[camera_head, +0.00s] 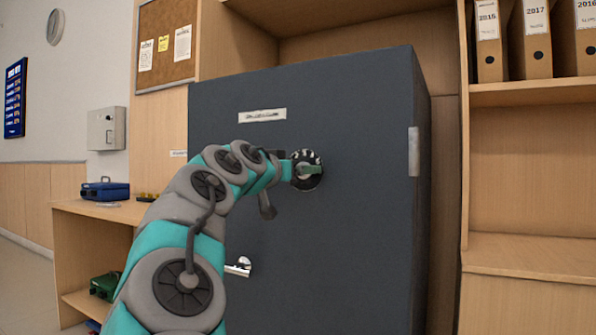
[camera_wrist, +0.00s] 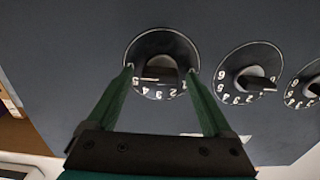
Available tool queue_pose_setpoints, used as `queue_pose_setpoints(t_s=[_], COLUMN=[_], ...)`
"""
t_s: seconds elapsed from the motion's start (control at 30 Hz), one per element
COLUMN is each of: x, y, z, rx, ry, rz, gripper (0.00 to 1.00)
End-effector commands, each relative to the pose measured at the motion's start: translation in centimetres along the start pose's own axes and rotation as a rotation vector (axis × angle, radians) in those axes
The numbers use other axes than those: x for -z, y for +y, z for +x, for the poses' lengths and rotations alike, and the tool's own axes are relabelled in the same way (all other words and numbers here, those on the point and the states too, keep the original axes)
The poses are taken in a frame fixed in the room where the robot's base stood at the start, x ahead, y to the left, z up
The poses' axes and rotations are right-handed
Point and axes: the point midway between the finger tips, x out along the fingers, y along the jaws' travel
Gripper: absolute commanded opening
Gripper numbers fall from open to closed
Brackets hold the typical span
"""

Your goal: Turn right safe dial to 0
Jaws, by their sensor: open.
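The right safe dial (camera_head: 308,156) is a round black dial with white marks on the dark grey safe front (camera_head: 350,225). In the wrist view this dial (camera_wrist: 160,91) sits between the two green fingers of my open gripper (camera_wrist: 160,73). The fingertips reach the dial's left and right edges; I cannot tell whether they touch. Its central knob shows between them, with white digits along the lower rim. The number it is set to is not clear. In the head view my gripper (camera_head: 300,170) is at the dial and partly covers it.
Two more dials, a middle one (camera_wrist: 248,74) and a far one (camera_wrist: 305,86), stand beside it in the wrist view; my arm hides them in the head view. A silver handle (camera_head: 240,267) is lower on the safe. Shelves with binders (camera_head: 537,45) stand at right.

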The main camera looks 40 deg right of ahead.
Motion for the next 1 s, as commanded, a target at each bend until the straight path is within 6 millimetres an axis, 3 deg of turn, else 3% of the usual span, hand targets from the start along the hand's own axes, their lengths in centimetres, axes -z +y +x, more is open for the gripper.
queue_pose_setpoints(t_s=[0.23, 0.9, 1.0], x=[0.03, 0.0, 0.0], y=[0.01, 0.02, 0.03], z=[0.01, 0.02, 0.02], rx=[0.0, 0.0, -0.001], ry=[0.0, 0.0, 0.0], rz=[0.0, 0.0, 0.0], gripper=[0.83, 0.07, 0.0])
